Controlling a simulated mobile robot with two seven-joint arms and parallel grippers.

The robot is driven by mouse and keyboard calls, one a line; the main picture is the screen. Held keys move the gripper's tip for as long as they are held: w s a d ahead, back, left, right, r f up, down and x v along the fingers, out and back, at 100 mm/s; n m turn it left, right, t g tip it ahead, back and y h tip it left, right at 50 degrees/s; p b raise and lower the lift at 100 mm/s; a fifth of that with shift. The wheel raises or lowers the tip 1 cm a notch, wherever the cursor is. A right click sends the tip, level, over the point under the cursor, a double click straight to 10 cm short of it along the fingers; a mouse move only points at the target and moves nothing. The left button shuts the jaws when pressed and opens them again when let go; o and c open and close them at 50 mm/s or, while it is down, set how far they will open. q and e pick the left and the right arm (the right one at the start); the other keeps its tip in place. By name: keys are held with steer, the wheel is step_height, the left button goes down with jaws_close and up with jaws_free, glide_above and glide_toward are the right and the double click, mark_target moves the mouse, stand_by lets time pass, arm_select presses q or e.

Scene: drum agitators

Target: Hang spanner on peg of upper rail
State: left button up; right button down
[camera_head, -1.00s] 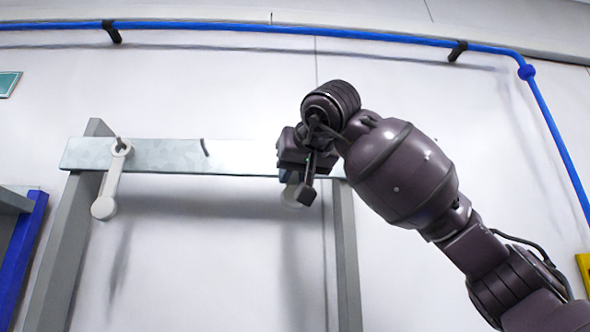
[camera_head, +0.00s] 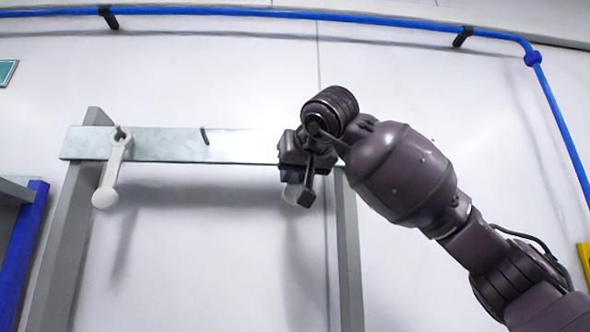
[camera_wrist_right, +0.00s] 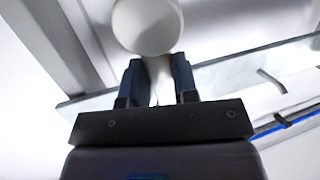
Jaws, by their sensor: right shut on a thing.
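A white spanner (camera_wrist_right: 159,75) is held between the two fingers of my right gripper (camera_wrist_right: 158,84), its round end toward the wrist camera. Another white spanner (camera_head: 110,175) hangs from the left end of the rail. A bare dark peg (camera_head: 205,136) sticks out of the rail between the two. Whether the held spanner touches a peg is hidden. My left gripper is not in view.
Grey posts (camera_head: 347,255) carry the rail at each side. A blue pipe (camera_head: 300,16) runs along the white wall above. A blue-edged frame (camera_head: 22,240) stands at the far left. The wall between the posts is clear.

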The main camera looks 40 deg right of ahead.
stand_by(0.4)
steer(key=c, duration=0.8)
jaws_free()
steer(key=b+v, duration=0.1)
steer(key=v, duration=1)
steer(key=shift+b, duration=0.4)
